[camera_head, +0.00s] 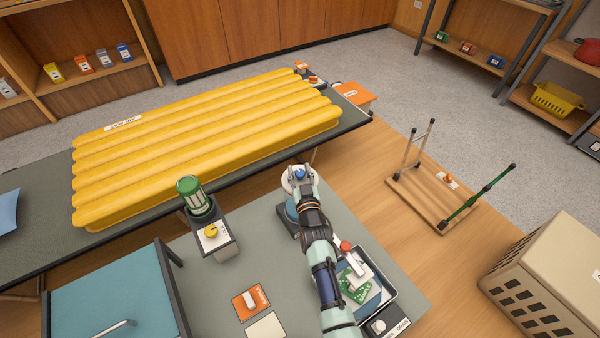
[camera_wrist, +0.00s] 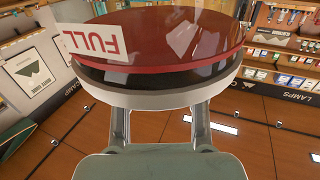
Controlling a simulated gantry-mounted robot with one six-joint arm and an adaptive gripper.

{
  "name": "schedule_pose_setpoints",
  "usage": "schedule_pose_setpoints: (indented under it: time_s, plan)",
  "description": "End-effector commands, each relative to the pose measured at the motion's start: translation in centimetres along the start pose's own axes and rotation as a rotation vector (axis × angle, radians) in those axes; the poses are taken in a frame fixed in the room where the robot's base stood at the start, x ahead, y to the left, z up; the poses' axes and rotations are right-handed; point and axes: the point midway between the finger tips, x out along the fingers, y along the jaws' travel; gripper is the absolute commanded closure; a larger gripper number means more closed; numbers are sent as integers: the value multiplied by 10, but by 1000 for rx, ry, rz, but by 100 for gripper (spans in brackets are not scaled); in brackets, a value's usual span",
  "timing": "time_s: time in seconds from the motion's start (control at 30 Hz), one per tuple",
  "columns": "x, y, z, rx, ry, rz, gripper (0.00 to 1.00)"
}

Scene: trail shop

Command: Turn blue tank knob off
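A small blue knob (camera_head: 300,173) sits on a round white part (camera_head: 288,184) at the far end of my arm in the head view. A blue rounded body (camera_head: 291,211) shows just below it, partly hidden by my arm. My gripper (camera_head: 303,188) is over this white part, at or very near the knob. In the wrist view, a large disc with a red top (camera_wrist: 175,35), a dark band and a white rim fills the upper middle. It carries a FULL label (camera_wrist: 97,40), upside down. Two grey finger parts reach toward the disc; their tips are hidden behind it.
A green-topped canister (camera_head: 190,190) stands left of my arm, above a grey block with a yellow knob (camera_head: 211,231). A tray (camera_head: 388,296) is right of my arm. A yellow air mat (camera_head: 210,140) lies behind.

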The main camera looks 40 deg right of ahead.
Motion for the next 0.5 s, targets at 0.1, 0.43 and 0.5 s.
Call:
schedule_pose_setpoints:
  time_s: [0.1, 0.43, 0.5]
  plan:
    - [0, 0, 0, 0, 0, 0, 43]
    - [-7, 0, 1, -1, 1, -2, 43]
    - [-16, 0, 2, -2, 0, -4, 43]
